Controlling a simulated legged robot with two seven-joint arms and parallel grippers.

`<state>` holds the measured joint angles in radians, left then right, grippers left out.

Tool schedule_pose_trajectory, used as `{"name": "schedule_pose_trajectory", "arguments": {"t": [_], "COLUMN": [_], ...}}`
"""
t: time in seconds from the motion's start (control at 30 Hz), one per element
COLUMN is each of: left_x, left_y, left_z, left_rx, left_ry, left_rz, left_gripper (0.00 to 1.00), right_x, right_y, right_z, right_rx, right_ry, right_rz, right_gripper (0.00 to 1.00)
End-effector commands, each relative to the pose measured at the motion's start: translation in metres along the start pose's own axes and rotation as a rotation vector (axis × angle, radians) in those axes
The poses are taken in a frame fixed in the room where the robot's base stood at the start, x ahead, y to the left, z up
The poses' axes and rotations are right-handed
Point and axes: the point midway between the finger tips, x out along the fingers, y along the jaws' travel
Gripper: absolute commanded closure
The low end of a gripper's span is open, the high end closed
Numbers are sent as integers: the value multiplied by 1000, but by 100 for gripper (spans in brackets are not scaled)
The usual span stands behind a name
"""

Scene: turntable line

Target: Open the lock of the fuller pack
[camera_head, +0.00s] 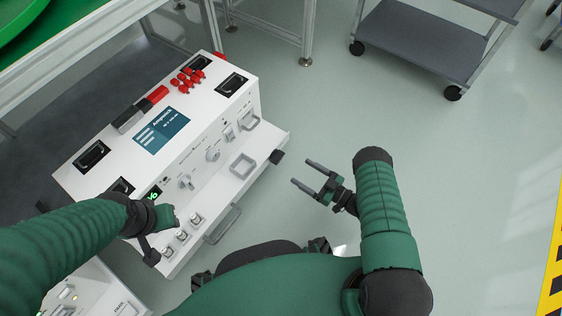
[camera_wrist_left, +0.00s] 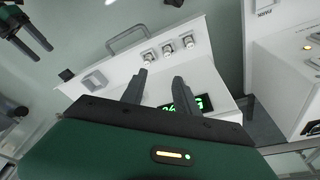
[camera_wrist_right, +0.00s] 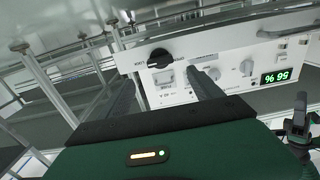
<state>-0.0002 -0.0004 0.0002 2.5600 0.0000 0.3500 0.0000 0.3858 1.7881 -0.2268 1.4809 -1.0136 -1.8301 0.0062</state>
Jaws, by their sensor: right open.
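A white unit (camera_head: 205,125) with a small screen (camera_head: 162,132) on top stands on the left; its sloped front carries dials (camera_head: 187,182), a grey square frame (camera_head: 242,165) and a black knob (camera_head: 277,157). A green percent readout is partly hidden in the head view; the right wrist view shows it (camera_wrist_right: 275,77). My left gripper (camera_wrist_left: 160,75) is open over the front, near the readout and metal connectors (camera_wrist_left: 168,48). My right gripper (camera_head: 302,173) is open and empty, right of the black knob and apart from it.
A second white unit (camera_head: 88,290) is at the lower left, partly out of view. A grey handle (camera_head: 222,224) sticks out of the first unit's lower front. A grey cart (camera_head: 432,40) stands at the back right. The floor to the right is free.

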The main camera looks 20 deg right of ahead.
Motion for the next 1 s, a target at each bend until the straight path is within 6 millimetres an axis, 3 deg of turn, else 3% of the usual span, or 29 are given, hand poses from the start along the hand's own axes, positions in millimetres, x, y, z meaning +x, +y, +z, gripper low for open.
{"name": "schedule_pose_trajectory", "arguments": {"t": [0.03, 0.2, 0.4, 0.77, 1.0], "left_x": [14, 36, 53, 54, 54], "left_y": [0, 0, 0, 0, 0], "left_z": [3, 9, 13, 13, 13], "left_rx": [0, 0, 0, 0, 0], "left_ry": [0, 0, 0, 0, 0], "left_rz": [0, 0, 0, 0, 0], "left_gripper": [64, 64, 64, 64, 64], "right_x": [14, 58, 94, 104, 104], "right_y": [0, 0, 0, 0, 0], "right_z": [6, 7, 4, 0, 0], "right_rx": [-3, -2, -3, 0, -1], "right_ry": [3, 2, 0, -1, -1], "right_rz": [-4, -2, -1, 1, 1], "right_gripper": [25, 25, 25, 25, 56]}}
